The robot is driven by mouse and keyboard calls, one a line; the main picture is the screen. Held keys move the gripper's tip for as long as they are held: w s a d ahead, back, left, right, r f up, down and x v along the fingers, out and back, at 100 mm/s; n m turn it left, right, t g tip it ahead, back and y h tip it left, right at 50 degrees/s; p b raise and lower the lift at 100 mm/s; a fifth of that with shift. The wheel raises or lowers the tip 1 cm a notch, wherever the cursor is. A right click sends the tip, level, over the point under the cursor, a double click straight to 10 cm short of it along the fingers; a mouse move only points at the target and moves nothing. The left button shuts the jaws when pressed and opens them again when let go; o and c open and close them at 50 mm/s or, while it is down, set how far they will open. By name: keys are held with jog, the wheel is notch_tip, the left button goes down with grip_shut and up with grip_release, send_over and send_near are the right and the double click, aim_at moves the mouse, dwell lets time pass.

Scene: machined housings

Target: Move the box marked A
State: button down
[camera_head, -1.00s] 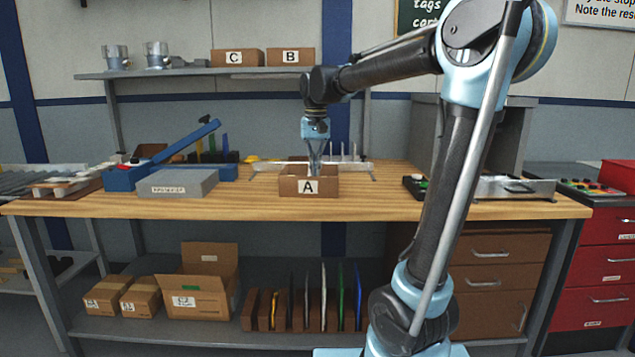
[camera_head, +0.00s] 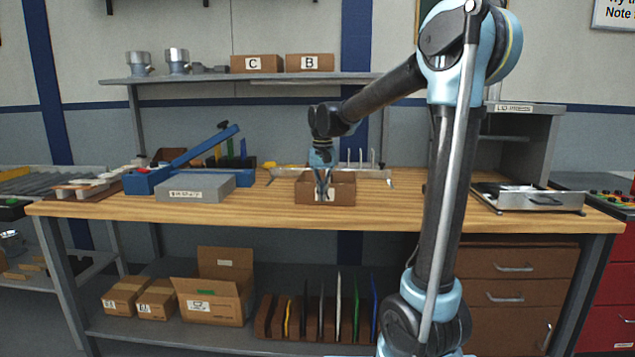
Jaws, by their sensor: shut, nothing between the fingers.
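The brown open box (camera_head: 344,192) that showed the A label earlier stands on the wooden workbench, near its middle. The label is now mostly hidden behind my gripper. My gripper (camera_head: 322,196) points down across the front of this box, its fingers shut and empty. Whether the fingers touch the box's front wall, I cannot tell. Boxes marked C (camera_head: 257,64) and B (camera_head: 310,63) sit on the upper shelf behind.
On the workbench (camera_head: 270,212), a grey block (camera_head: 195,188) and a blue lever tool (camera_head: 180,165) stand left. A rack with upright pins (camera_head: 377,175) is behind the box. A metal tray (camera_head: 528,198) lies right. Bare wood lies in front of the box.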

jog(key=w, duration=0.1)
jog(key=w+f, duration=0.1)
jog(key=shift+w+d, duration=0.1)
jog(key=shift+w, duration=0.85)
jog(key=shift+w, duration=0.15)
jog(key=w, duration=1)
jog(key=w+d, duration=0.1)
jog(key=w, duration=0.4)
jog(key=shift+s, duration=0.15)
